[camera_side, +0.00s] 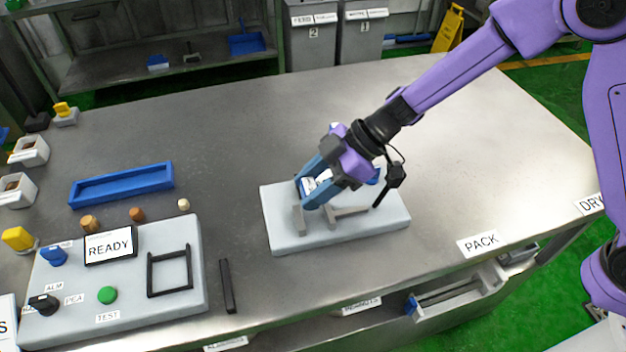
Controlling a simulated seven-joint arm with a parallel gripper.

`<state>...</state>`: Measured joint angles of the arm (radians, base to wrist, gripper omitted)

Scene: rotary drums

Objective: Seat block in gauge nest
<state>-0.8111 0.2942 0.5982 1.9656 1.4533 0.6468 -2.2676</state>
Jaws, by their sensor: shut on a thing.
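My gripper (312,190) is over the light grey gauge plate (285,235) near the middle of the table. Its blue fingers are shut on a small block (318,181), of which only a pale part shows between them. Grey raised pieces (300,220) stand on the plate right by the fingertips and look like the nest. The fingers hide most of the block and part of the nest. I cannot tell whether the block touches the nest or the plate.
A control panel (130,285) with a READY screen (109,246), knobs and a green button stands at the left. A blue tray (121,185) and several small wooden pegs lie behind it. A black bar (227,286) lies between panel and plate. The table behind the plate is clear.

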